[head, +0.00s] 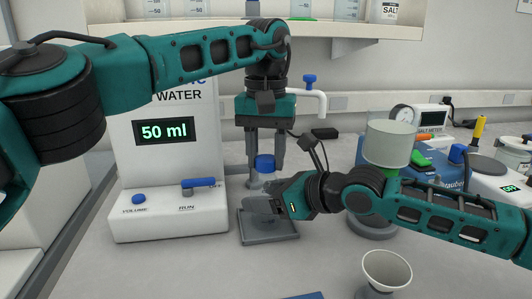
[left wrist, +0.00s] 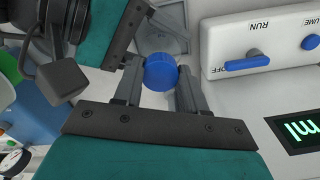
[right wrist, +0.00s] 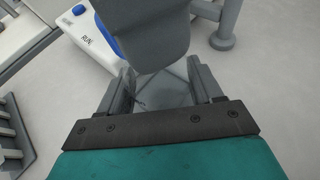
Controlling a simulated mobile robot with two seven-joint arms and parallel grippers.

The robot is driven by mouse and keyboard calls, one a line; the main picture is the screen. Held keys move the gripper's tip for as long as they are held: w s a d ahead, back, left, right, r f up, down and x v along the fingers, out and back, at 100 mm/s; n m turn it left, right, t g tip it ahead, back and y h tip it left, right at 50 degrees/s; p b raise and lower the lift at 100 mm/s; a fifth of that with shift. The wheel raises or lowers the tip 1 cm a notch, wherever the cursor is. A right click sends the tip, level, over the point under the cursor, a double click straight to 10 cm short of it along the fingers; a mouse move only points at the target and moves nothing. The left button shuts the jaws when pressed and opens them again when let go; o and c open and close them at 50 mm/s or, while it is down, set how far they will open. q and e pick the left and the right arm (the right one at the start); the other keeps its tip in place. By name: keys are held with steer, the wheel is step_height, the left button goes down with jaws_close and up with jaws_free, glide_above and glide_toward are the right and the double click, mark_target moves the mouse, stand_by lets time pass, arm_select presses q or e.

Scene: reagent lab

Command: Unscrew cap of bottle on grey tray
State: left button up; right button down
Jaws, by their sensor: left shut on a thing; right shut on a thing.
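The bottle (head: 261,181) is clear and stands upright over the grey tray (head: 284,229); its lower part is hidden behind my right gripper. Its blue cap (head: 265,163) shows on top, and also in the left wrist view (left wrist: 160,72). My left gripper (head: 265,160) points down from above, with its fingers shut on the cap's sides. My right gripper (head: 264,202) comes in from the right, low over the tray, shut on the bottle body. In the right wrist view its fingers (right wrist: 165,88) flank a faint clear shape, partly covered by a grey block.
The water dispenser (head: 170,215) with a 50 ml display stands at left, its blue run lever (head: 198,183) near the tray. A white cup (head: 387,270) stands at front right. A pale container (head: 389,142) and instruments stand at right. The front bench is mostly clear.

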arm_select(q)
steer(key=n, duration=0.6)
steer(key=shift+n, duration=0.3)
steer(key=n, duration=0.3)
steer(key=shift+n, duration=0.3)
steer(key=n, duration=0.3)
steer(key=shift+n, duration=0.4)
steer(key=n, duration=0.7)
steer(key=shift+r, duration=0.1)
steer(key=n, duration=0.5)
steer(key=shift+n, duration=0.3)
steer(key=n, duration=1.4)
steer(key=shift+n, duration=0.3)
steer(key=n, duration=1.2)
steer(key=shift+r+n, duration=0.1)
steer(key=shift+n, duration=0.3)
steer(key=shift+r, duration=0.1)
